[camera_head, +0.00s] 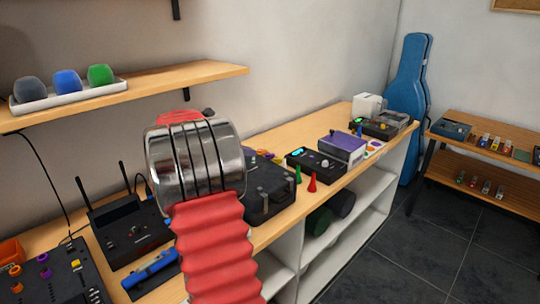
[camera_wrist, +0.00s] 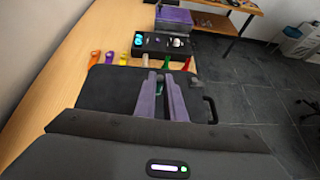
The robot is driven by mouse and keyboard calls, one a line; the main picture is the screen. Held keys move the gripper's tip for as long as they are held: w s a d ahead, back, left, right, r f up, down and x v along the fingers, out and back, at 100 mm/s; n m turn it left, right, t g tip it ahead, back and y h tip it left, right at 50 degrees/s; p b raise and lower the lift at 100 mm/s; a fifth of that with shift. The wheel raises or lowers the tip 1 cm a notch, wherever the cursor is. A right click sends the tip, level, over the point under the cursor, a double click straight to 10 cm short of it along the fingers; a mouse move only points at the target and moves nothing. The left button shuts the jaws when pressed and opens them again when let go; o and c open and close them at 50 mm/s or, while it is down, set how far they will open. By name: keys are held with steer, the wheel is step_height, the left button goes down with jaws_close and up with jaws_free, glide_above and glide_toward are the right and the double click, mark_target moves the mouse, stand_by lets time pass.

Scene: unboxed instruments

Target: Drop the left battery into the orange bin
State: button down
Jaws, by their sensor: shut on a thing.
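My gripper (camera_wrist: 162,88) shows in the wrist view as two purple fingers over a black case. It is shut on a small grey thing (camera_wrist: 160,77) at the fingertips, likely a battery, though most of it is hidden. In the head view my arm's metal bands and red sleeve fill the middle and hide the gripper. An orange thing (camera_head: 10,252), perhaps the orange bin, is cut off at the left edge of the head view. I cannot make out any other battery clearly.
The black case (camera_head: 268,190) lies on the wooden counter (camera_head: 275,232), also under my fingers in the wrist view (camera_wrist: 110,90). Beyond it stand red (camera_head: 312,183) and green cones, a black device (camera_head: 316,162) and a purple box (camera_head: 342,147). A black mixer (camera_head: 55,285) is at the left.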

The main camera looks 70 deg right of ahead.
steer(key=w+a+n+t, duration=1)
steer(key=w+a+t, duration=0.1)
steer(key=w+a, duration=1.4)
steer(key=w+a+f+n+t+y, duration=0.1)
steer(key=a+n+t+y, duration=0.2)
steer(key=a, duration=1.4)
steer(key=w+a+f+n+t+y, duration=0.2)
steer(key=a+n+y, duration=0.2)
steer(key=a, duration=1.2)
steer(key=n, duration=0.2)
steer(key=shift+a+f+n+t, duration=0.3)
steer(key=shift+a+t, duration=0.1)
